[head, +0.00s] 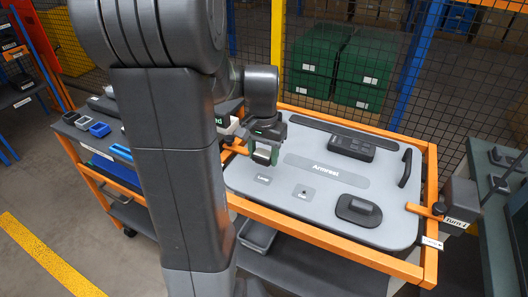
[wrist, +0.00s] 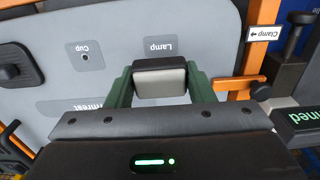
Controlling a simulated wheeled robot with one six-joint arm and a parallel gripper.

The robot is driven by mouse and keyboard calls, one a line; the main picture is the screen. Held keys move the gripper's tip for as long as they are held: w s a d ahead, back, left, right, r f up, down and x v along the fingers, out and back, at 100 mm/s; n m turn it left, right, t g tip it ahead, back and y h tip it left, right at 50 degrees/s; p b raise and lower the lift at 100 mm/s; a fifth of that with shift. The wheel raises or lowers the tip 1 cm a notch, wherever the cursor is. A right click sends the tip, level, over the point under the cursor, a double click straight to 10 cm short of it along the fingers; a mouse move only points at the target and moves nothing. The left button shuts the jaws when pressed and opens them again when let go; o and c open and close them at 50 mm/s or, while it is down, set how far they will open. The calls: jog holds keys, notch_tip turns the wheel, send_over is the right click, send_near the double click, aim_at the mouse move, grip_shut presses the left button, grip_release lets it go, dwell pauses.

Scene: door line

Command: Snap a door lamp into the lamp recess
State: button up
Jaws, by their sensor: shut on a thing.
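My gripper (head: 264,152) hangs over the left part of the grey door panel (head: 240,182). Its green fingers are shut on the door lamp (wrist: 160,80), a small block with a pale face and a dark edge. In the wrist view the lamp sits between the fingertips, just below the "Lamp" label (wrist: 160,46) in the picture. That label also shows on the panel in the head view (head: 263,180). The lamp recess itself is not clearly seen; the lamp and fingers cover the panel there. I cannot tell whether the lamp touches the panel.
An orange frame (head: 345,254) surrounds the panel. A "Cup" label with a small hole (head: 304,193), a dark oval part (head: 358,210) and a black switch block (head: 351,147) are on the panel. Blue trays (head: 99,130) stand on the left cart. A clamp (head: 460,196) sits at right.

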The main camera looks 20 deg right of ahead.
aim_at(263, 180)
jog(key=shift+w+f+b, duration=0.1)
jog(key=shift+f+b, duration=2.25)
jog(key=shift+f, duration=0.55)
jog(key=shift+f+b, duration=0.45)
jog(key=shift+f, duration=0.3)
jog(key=shift+a+f, duration=0.1)
jog(key=shift+f, duration=0.2)
